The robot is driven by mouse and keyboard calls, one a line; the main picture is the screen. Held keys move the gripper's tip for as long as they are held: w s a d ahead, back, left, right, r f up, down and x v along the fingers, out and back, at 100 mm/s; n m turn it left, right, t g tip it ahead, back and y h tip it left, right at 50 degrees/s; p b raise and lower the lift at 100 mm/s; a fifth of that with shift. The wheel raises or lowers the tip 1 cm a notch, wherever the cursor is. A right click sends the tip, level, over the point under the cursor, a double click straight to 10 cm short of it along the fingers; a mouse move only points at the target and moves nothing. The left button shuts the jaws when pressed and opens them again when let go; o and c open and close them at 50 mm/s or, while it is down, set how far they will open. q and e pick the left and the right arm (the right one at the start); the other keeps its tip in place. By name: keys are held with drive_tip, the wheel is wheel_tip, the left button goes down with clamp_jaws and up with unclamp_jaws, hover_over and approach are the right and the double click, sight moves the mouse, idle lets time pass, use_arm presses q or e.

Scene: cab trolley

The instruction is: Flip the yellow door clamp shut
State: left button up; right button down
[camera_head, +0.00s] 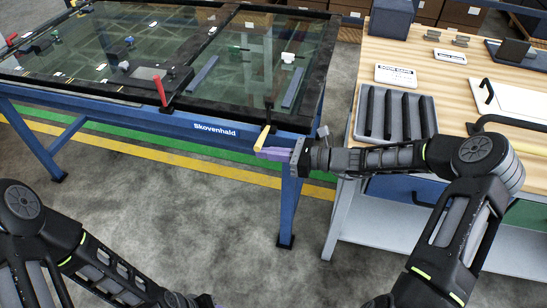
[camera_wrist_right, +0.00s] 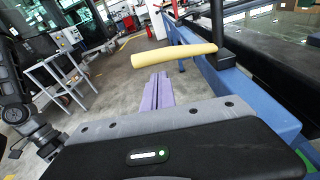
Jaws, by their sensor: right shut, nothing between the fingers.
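The yellow door clamp handle (camera_head: 262,138) is at the front edge of the blue trolley (camera_head: 214,127), by a black bracket on the dark frame. It stands tilted upward in the head view. In the right wrist view the yellow handle (camera_wrist_right: 174,54) sticks out leftward from a black post, just beyond the fingertips. My right gripper (camera_head: 270,154) has purple fingers, shut and empty, just below and beside the handle; the fingers also show in the right wrist view (camera_wrist_right: 158,92). I cannot tell whether they touch it. My left arm shows at lower left, its gripper out of frame.
A glass panel in a black frame (camera_head: 326,62) lies on the trolley, with a red-handled clamp (camera_head: 160,92) farther left. A wooden bench (camera_head: 447,80) at right carries a grey slotted rack (camera_head: 396,113) and trays. Open floor (camera_head: 150,190) lies in front of the trolley.

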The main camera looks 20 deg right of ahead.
use_arm(q)
drive_tip(key=shift+r, duration=0.2)
use_arm(e)
drive_tip(key=shift+d+r, duration=0.1)
drive_tip(key=shift+r, duration=0.55)
use_arm(q)
drive_tip(key=shift+r, duration=0.1)
